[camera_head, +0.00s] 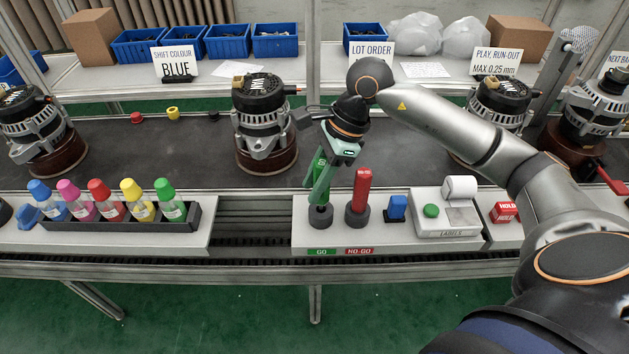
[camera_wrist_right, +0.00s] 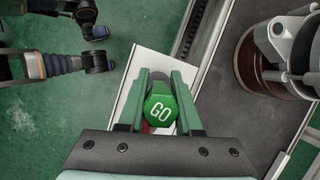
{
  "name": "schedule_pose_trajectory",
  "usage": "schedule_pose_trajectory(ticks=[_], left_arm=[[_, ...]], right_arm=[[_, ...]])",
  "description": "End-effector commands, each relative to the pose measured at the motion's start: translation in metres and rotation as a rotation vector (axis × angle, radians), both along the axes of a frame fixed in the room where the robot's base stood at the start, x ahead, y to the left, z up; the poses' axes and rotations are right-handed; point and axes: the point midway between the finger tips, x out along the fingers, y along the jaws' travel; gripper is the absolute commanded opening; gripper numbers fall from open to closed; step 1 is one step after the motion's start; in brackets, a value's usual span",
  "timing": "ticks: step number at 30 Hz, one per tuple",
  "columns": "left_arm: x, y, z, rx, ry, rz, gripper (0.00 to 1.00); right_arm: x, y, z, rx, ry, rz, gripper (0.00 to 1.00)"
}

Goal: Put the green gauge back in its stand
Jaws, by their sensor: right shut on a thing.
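The green gauge (camera_head: 321,167) is upright between the fingers of my right gripper (camera_head: 321,194). Its hexagonal top, marked GO, faces the camera in the right wrist view (camera_wrist_right: 161,108), with a finger on each side. The gauge is directly over the round black stand (camera_head: 320,217) behind the green GO label. My left gripper does not show in the head view.
The red gauge (camera_head: 362,190) stands upright in the black stand just right, close to my gripper. A blue block (camera_head: 397,207) and label printer (camera_head: 447,215) are farther right. An alternator (camera_head: 263,122) stands on the belt behind left. A rack of coloured bottles (camera_head: 120,217) is left.

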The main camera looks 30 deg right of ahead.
Motion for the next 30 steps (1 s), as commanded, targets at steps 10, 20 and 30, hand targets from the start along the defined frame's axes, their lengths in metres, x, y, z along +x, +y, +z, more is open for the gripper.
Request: schedule_pose_trajectory(ticks=[10, 20, 30], left_arm=[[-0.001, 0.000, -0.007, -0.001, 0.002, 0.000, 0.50], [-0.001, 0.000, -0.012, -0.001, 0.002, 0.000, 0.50], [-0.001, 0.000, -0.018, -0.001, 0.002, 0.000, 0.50]], right_arm=[[0.000, 0.000, -0.007, 0.000, 0.000, 0.000, 0.00], [0.000, 0.000, -0.013, 0.000, 0.000, 0.000, 0.00], [0.000, 0.000, -0.019, 0.000, 0.000, 0.000, 0.00]])
